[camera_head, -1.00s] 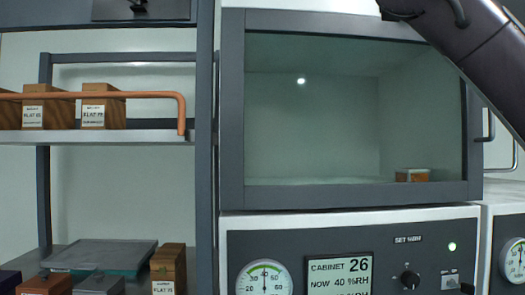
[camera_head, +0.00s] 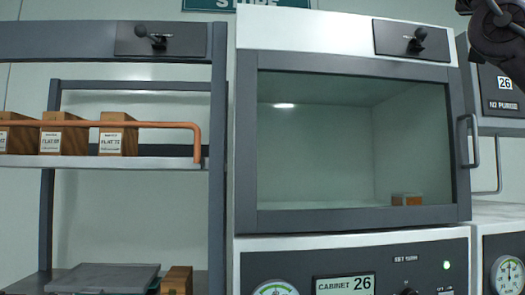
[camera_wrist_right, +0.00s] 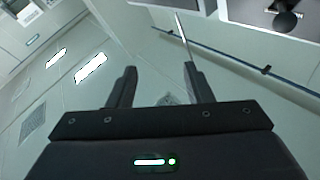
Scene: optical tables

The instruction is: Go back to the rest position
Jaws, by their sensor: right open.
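My right gripper (camera_wrist_right: 158,88) shows in the right wrist view with its two dark fingers apart and nothing between them. The wall and ceiling lie behind it in that view. In the head view, a dark part of my arm shows at the upper right corner, in front of the wall units, and no gripper fingers can be made out there. My left gripper is in neither view.
A glass-fronted cabinet (camera_head: 246,150) marked 26 stands at centre, its door shut, with a small brown block (camera_head: 406,200) inside. A door handle (camera_head: 469,141) sticks out at right. At left, a shelf (camera_head: 100,161) holds labelled wooden blocks (camera_head: 117,136) behind a copper rail (camera_head: 196,140).

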